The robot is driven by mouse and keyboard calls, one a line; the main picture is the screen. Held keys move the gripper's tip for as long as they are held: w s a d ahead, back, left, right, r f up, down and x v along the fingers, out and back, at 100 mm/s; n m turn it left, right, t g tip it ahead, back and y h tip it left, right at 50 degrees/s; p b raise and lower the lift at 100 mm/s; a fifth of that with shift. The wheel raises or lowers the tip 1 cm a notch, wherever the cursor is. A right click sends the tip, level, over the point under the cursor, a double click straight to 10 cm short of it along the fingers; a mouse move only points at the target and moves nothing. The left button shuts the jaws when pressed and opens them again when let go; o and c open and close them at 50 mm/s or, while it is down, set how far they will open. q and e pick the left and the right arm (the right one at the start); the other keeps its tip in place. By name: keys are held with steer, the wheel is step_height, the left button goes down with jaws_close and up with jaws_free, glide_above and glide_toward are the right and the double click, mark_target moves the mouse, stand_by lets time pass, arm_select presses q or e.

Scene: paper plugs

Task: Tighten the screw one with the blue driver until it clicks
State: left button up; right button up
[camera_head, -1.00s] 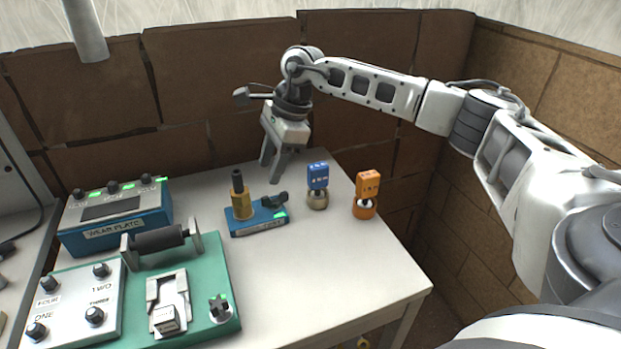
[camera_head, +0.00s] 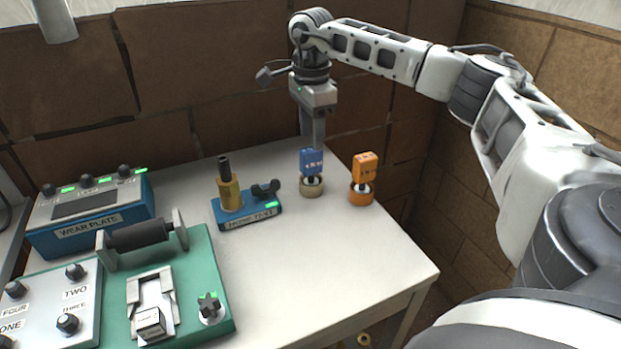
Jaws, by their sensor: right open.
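The blue driver (camera_head: 312,162) stands upright in a round beige holder (camera_head: 312,187) near the table's back right. My right gripper (camera_head: 314,143) points down just above and behind the blue driver's head in the picture. Its fingers are open but overlap from this angle, and the driver hides their tips, so I cannot tell whether they touch it. Screw one (camera_head: 6,342) is a dark knob on the pale panel (camera_head: 42,296), by the label ONE, cut by the bottom left corner. My left gripper is not in view.
An orange driver (camera_head: 364,166) stands in an orange holder close to the right. A blue block (camera_head: 246,217) with a brass post stands left of the blue driver. A green fixture (camera_head: 197,258) and a blue WEAR PLATE box (camera_head: 92,232) fill the left. The table's front right is clear.

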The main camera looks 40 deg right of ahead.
mark_target(311, 149)
steer(key=shift+f, duration=0.25)
steer(key=shift+f, duration=0.1)
steer(key=shift+f+b, duration=0.4)
steer(key=shift+f, duration=0.4)
steer(key=shift+f+b, duration=0.5)
steer(key=shift+f, duration=0.65)
jaws_close()
